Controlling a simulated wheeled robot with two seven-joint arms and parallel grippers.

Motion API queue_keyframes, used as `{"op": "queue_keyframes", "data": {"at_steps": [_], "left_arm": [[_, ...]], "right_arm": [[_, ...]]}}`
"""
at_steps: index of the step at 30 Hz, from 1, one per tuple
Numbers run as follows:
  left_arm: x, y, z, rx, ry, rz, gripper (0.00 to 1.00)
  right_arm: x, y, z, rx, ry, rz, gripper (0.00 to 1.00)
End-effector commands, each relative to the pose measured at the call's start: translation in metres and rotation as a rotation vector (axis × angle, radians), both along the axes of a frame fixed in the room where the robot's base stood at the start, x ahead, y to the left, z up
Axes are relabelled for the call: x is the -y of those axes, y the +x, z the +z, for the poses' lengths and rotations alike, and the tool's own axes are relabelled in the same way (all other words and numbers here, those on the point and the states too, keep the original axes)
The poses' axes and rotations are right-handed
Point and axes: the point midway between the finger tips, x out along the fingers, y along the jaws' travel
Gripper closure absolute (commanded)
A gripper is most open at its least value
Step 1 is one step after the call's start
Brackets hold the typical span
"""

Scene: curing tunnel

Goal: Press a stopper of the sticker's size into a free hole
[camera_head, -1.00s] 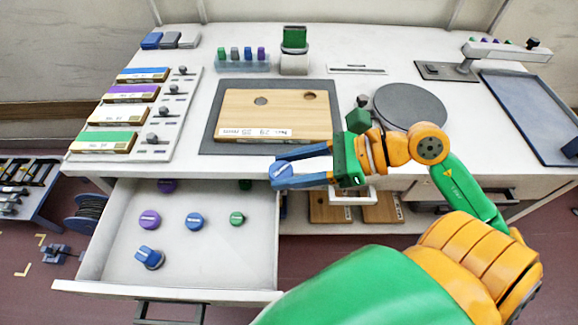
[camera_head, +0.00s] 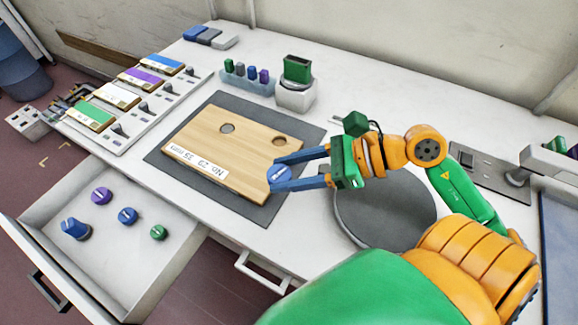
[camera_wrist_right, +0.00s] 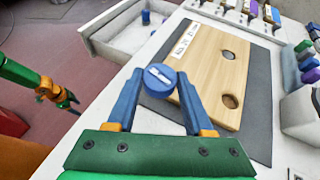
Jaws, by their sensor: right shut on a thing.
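My right gripper (camera_head: 300,172) is shut on a blue round stopper (camera_head: 280,174) with a pale mark on top. It holds the stopper above the right edge of the wooden board (camera_head: 235,150). The wrist view shows the stopper (camera_wrist_right: 160,78) between the blue fingertips, beside the board's sticker edge.
The open drawer (camera_head: 125,265) holds purple (camera_head: 101,196), blue (camera_head: 127,215) and green (camera_head: 158,232) stoppers and a larger blue one (camera_head: 75,229). A rack of small stoppers (camera_head: 246,80) and a white stand with a green top (camera_head: 296,90) are behind the board. A grey disc (camera_head: 385,215) lies right.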

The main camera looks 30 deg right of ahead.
Motion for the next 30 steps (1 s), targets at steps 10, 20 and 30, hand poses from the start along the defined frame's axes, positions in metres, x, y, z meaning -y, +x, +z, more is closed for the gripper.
{"op": "queue_keyframes", "data": {"at_steps": [10,20,30], "left_arm": [[0.002,0.0,0.071,0.001,-0.002,0.001,0.31],[0.001,0.001,0.14,0.002,-0.001,0.0,0.31],[0.002,0.0,0.12,0.001,-0.002,0.0,0.31]], "right_arm": [[0.015,0.064,0.038,-0.002,-0.003,-0.166,1.0],[0.059,0.115,0.031,-0.004,-0.002,-0.391,1.0],[0.066,0.118,0.001,-0.001,0.0,-0.416,1.0]]}}
